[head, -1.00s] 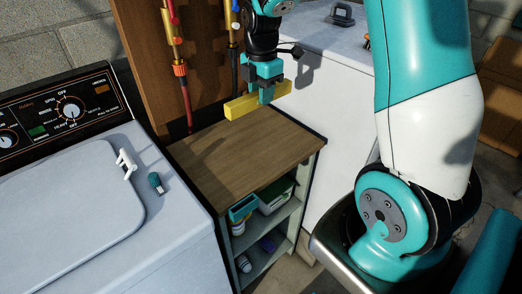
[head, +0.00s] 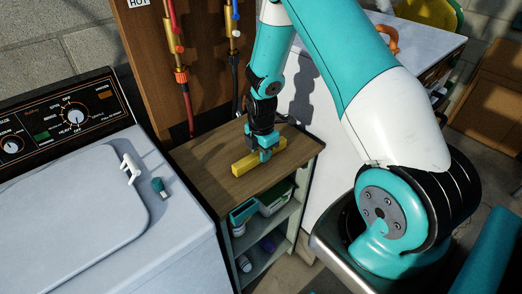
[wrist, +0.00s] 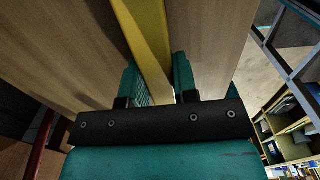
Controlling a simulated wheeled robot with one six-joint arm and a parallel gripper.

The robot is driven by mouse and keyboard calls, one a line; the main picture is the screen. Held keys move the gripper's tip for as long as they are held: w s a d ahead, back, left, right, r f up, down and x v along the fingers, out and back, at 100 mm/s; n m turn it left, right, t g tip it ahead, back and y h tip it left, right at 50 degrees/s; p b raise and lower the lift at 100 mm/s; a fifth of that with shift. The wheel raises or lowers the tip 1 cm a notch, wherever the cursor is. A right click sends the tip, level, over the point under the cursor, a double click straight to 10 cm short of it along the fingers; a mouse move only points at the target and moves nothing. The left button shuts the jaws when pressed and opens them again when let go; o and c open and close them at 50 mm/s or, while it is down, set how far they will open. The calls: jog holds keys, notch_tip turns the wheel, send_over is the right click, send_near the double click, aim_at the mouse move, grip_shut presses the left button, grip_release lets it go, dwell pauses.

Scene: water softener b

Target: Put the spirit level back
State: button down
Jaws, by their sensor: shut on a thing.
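The spirit level is a yellow bar (head: 244,167), seen in the head view at the top of the small wooden-topped shelf unit (head: 205,167). My gripper (head: 264,155) points down and is shut on the bar nearer its right end. The bar lies level, at or just above the wooden top; I cannot tell whether it touches. In the wrist view the yellow bar (wrist: 148,45) runs between the two teal fingers (wrist: 157,85), with wood on both sides of it.
A white washing machine (head: 60,225) stands to the left, with a white clip (head: 131,168) and a small teal-capped item (head: 158,187) on it. Hoses and valves (head: 178,45) hang on the board behind. A white-topped bench (head: 420,50) stands to the right. The shelves below hold several items.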

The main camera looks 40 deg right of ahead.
jog(key=c, duration=0.9)
grip_release()
jog(key=shift+f, duration=0.1)
jog(key=shift+w+r, duration=0.1)
jog(key=shift+r, duration=0.35)
notch_tip(320, 180, up, 11)
jog(key=b, duration=0.3)
jog(key=s+a+r+m+y, duration=0.1)
jog(key=s+a+r+m, duration=0.2)
jog(key=s+a+r, duration=0.4)
jog(key=s+a+r+m+y, duration=0.1)
jog(key=s+a+r+m, duration=0.25)
jog(key=a, duration=0.55)
jog(key=s+a+r+m, duration=0.1)
jog(key=s+a, duration=0.1)
jog(key=s, duration=0.2)
jog(key=s+a+r+m+y, duration=0.1)
jog(key=s+a+r+m, duration=0.1)
jog(key=s, duration=0.2)
jog(key=s+a+r+m+y, duration=0.1)
jog(key=s+a+m, duration=0.1)
jog(key=s, duration=0.2)
jog(key=shift+a+r, duration=0.3)
jog(key=shift+r, duration=0.05)
